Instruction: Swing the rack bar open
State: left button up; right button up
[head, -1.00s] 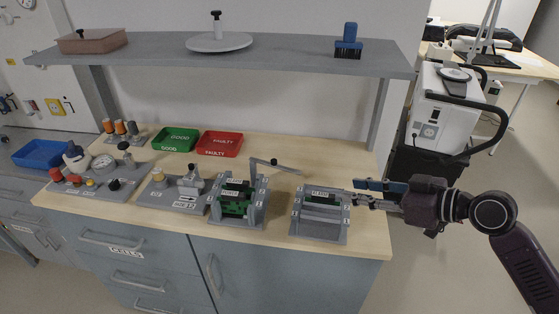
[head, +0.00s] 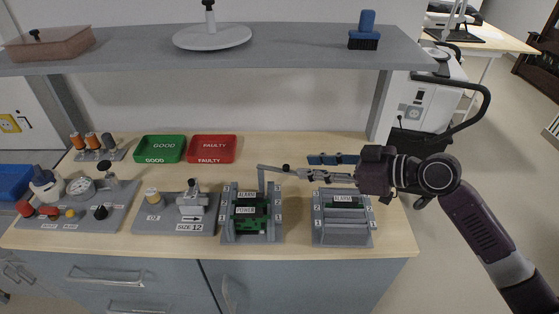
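The rack bar (head: 272,168) is a thin grey bar on an upright post at the left rack (head: 231,232). It reaches to the right, past the rack's right side, with a black knob (head: 286,168) on it. The left rack holds green boards (head: 254,222). My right gripper (head: 303,172) comes in from the right, its fingertips at the knob and over the bar's outer part, which they hide. I cannot tell whether it touches the bar or how far its fingers are closed. My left gripper is not in view.
A second rack (head: 343,235) stands to the right, in front of my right gripper. Green (head: 160,149) and red (head: 213,149) trays lie behind the left rack. A shelf (head: 290,54) overhangs the rear of the bench. Fixtures (head: 180,222) stand to the left.

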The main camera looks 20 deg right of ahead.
aim_at(292, 173)
jog(key=p+x, duration=0.1)
jog(key=x, duration=0.4)
jog(key=shift+w+a+p, duration=0.15)
jog(key=shift+p, duration=0.25)
jog(key=shift+w+a+f, duration=0.2)
jog(key=shift+w+f, duration=0.05)
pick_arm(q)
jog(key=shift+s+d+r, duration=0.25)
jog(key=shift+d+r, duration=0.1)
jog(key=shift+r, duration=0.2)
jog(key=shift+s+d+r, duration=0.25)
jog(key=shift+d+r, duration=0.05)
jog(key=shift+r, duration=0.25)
pick_arm(e)
grip_shut()
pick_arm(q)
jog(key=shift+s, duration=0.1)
pick_arm(e)
jog(key=shift+f, duration=0.1)
